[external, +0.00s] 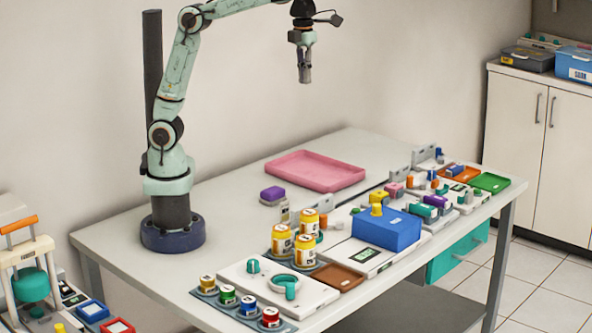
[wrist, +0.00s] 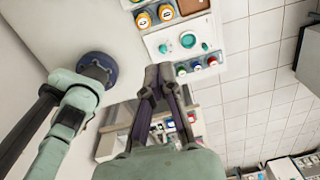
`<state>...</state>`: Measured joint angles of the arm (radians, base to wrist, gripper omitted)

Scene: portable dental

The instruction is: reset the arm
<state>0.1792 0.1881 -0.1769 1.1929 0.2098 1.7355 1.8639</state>
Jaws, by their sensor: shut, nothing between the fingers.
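My arm stands on its dark round base at the back left of the table (external: 130,238) in the external view. My gripper (external: 304,80) hangs high above the table, pointing down, over the area of the pink tray (external: 316,170). Its fingers are shut with nothing between them. In the wrist view my gripper (wrist: 160,70) shows its fingertips together, seen above the table edge and the panel with a teal knob. Nothing touches the gripper.
Several yellow-labelled jars (external: 282,243), a blue box (external: 386,228) and a white panel with teal knobs (external: 278,290) crowd the table's front and right. The air around the gripper is clear.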

